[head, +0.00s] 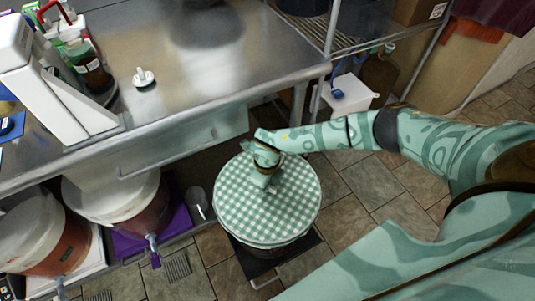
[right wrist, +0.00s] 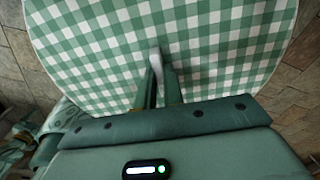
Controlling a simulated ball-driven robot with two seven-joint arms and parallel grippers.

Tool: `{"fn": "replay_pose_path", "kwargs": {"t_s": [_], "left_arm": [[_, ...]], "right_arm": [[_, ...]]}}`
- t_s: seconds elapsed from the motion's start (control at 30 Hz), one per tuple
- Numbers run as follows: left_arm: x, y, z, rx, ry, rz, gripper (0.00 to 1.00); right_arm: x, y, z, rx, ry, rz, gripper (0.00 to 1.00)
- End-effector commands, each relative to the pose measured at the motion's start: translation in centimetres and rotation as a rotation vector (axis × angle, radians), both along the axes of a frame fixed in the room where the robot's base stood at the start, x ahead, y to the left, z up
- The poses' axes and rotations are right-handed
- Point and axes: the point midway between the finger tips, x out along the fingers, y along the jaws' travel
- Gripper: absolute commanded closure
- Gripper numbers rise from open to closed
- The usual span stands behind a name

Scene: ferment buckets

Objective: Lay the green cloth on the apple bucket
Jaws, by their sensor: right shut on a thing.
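The green and white checked cloth (head: 244,211) lies spread flat and round over the top of a bucket (head: 262,254), whose side shows only a little below the cloth's edge. The bucket's contents are hidden. My right gripper (head: 271,190) reaches down over the middle of the cloth. In the right wrist view the gripper (right wrist: 158,75) is shut on a pale piece at the cloth's centre, and the cloth (right wrist: 220,35) spreads out around it. My left gripper is not in view.
The bucket stands on a dark base (head: 258,268) on the tiled floor. Two more buckets with reddish contents (head: 150,215) (head: 60,250) stand under the steel table (head: 215,80) at left. A bottle (head: 90,70) and white device (head: 45,80) stand on it. Floor to the right (head: 340,210) is free.

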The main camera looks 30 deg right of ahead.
Motion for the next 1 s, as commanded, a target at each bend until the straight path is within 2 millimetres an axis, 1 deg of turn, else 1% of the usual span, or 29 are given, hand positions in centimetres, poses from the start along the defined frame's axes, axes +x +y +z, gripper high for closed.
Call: {"fn": "replay_pose_path", "kwargs": {"t_s": [0.2, 0.23, 0.3, 0.5, 0.6, 0.87, 1.0], "left_arm": [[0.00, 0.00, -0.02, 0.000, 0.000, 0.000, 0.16], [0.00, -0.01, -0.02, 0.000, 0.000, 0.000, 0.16], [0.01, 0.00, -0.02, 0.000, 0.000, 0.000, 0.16], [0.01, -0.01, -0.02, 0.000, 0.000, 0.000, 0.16], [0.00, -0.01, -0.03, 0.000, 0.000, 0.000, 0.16], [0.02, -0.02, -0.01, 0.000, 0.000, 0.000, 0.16], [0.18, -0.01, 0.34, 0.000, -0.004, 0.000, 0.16]], "right_arm": [[-0.02, 0.01, -0.03, 0.000, 0.000, 0.000, 1.00], [-0.02, 0.01, -0.03, 0.000, 0.000, 0.000, 0.82], [-0.03, 0.01, -0.03, 0.000, 0.001, 0.000, 0.65], [-0.02, 0.00, -0.03, 0.000, 0.001, 0.000, 0.65], [-0.04, -0.01, -0.04, 0.000, 0.001, 0.000, 0.40], [-0.03, 0.00, -0.01, 0.000, 0.001, 0.000, 0.40], [-0.01, 0.00, 0.48, 0.000, 0.000, 0.000, 0.40]]}}
